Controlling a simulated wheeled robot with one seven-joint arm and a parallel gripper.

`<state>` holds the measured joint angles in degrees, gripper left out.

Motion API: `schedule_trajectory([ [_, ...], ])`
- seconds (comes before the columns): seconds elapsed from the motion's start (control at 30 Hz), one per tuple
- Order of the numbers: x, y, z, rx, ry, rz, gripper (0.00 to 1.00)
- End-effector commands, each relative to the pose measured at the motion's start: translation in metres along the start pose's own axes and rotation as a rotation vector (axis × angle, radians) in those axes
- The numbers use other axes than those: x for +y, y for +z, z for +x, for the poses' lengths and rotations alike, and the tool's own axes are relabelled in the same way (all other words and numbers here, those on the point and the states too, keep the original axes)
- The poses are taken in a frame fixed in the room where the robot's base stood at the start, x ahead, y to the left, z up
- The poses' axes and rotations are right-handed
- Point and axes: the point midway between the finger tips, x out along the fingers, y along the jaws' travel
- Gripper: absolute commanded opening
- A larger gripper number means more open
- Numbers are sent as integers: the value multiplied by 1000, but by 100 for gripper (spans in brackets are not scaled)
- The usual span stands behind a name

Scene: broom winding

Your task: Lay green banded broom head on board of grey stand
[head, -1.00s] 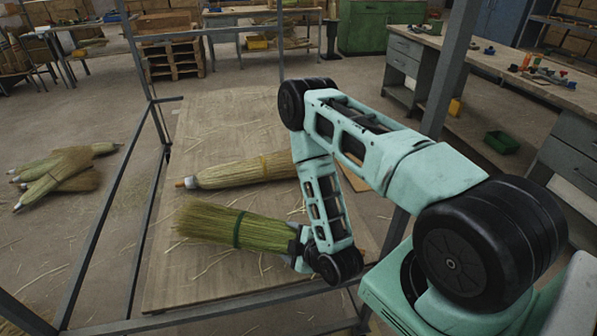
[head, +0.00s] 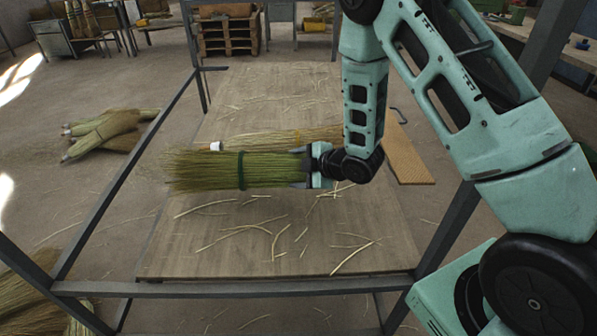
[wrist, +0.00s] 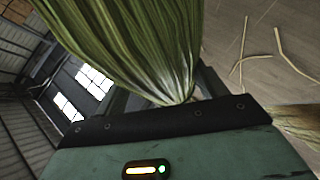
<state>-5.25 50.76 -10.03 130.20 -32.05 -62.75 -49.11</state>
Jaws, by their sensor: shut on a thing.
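The green banded broom head (head: 210,171) has long green bristles and a dark green band. My gripper (head: 303,168) is shut on its right end, and the bristles point left. It lies roughly level across the wooden board (head: 290,240) of the grey stand (head: 230,289); I cannot tell whether it touches the board. Its bristle tips reach about the board's left edge in the picture. In the wrist view the bristles (wrist: 135,40) fan out above the gripper, whose fingers are mostly hidden.
A yellower broom head (head: 280,138) lies on the board just behind, partly hidden by the green one. The board's front carries only loose straws. Grey posts (head: 130,165) rise at the stand's sides. Other broom heads (head: 105,132) lie on the floor at left.

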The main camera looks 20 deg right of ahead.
Motion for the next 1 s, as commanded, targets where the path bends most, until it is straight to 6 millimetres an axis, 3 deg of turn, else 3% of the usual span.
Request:
schedule_trajectory([
  [0.6, -42, 28, 32, 1, 2, 1, 32],
  [1.0, -45, 29, 33, 1, 3, 1, 32],
])
